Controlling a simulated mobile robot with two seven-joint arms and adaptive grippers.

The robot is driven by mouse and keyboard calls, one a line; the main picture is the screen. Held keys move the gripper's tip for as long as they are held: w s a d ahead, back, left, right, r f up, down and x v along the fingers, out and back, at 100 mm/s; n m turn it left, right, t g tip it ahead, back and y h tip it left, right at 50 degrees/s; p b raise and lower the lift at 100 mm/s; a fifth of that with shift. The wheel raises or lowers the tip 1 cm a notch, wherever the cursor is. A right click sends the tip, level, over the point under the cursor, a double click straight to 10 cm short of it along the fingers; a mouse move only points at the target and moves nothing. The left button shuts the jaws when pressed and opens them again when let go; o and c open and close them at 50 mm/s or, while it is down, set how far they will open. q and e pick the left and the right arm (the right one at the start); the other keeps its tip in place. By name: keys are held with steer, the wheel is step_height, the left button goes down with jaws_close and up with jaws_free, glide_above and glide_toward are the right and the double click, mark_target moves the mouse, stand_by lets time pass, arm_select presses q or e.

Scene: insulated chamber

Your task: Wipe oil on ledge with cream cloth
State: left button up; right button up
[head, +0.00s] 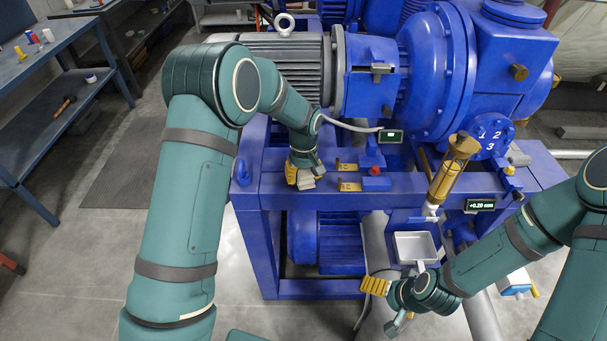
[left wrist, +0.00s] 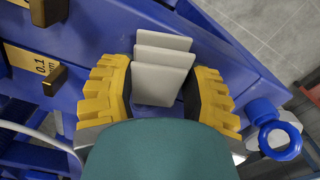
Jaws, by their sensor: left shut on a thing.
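A cream cloth (left wrist: 160,68), seen as stiff folded layers, is between the yellow fingers of my left gripper (left wrist: 158,95) in the left wrist view. In the head view my left gripper (head: 303,172) points down over the left part of the blue ledge (head: 262,189), with the cloth (head: 306,182) at its fingertips. I cannot tell whether the cloth touches the ledge. No oil can be made out; the gripper and cloth hide part of the surface. My right gripper (head: 376,286) is low at the front of the machine, its yellow finger pads seen from the side.
Brass gauge blocks (head: 349,186) and a red knob (head: 375,171) sit just right of the left gripper. A blue ring bolt (left wrist: 279,138) is close by. A metal tray (head: 414,246) and a brass-and-glass oiler (head: 452,172) stand farther right.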

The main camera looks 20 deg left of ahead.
arm_select(q)
steer(key=shift+w+a+f, duration=0.15)
steer(key=shift+w+a, duration=0.05)
steer(key=shift+w, duration=0.45)
steer(key=shift+w+a+f, duration=0.1)
steer(key=shift+w+a, duration=0.1)
steer(key=shift+w, duration=0.45)
steer(key=shift+w+a+r, duration=0.1)
steer(key=shift+w+a, duration=0.2)
steer(key=shift+w, duration=0.7)
steer(key=shift+w+a+r, duration=0.1)
steer(key=shift+w+a, duration=0.15)
steer(key=shift+w, duration=0.75)
steer(key=shift+w+a, duration=0.3)
steer(key=shift+w, duration=0.7)
steer(key=shift+r, duration=0.1)
steer(key=shift+r, duration=0.1)
